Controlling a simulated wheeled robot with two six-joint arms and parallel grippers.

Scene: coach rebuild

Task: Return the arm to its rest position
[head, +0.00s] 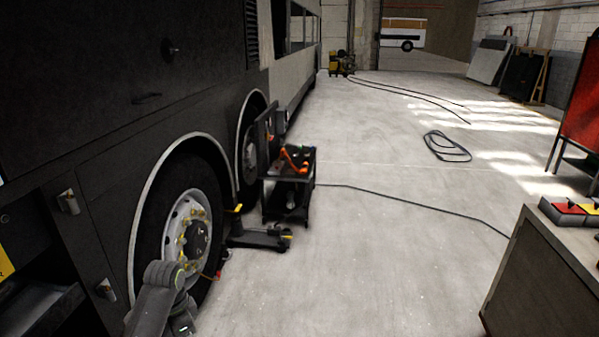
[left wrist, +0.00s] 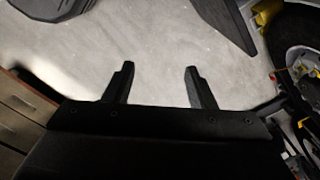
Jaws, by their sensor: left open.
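My left gripper (left wrist: 158,85) shows in the left wrist view, its two dark fingers spread apart with only bare concrete floor between them. It holds nothing. In the head view, part of my left arm (head: 160,295) shows at the lower left, in front of the coach's near wheel (head: 192,232); the gripper itself cannot be made out there. My right gripper is in neither view.
The dark coach (head: 90,90) fills the left side. A black tool cart (head: 290,188) and a low floor jack (head: 262,238) stand beside its wheels. A cabinet (head: 545,275) stands at the right.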

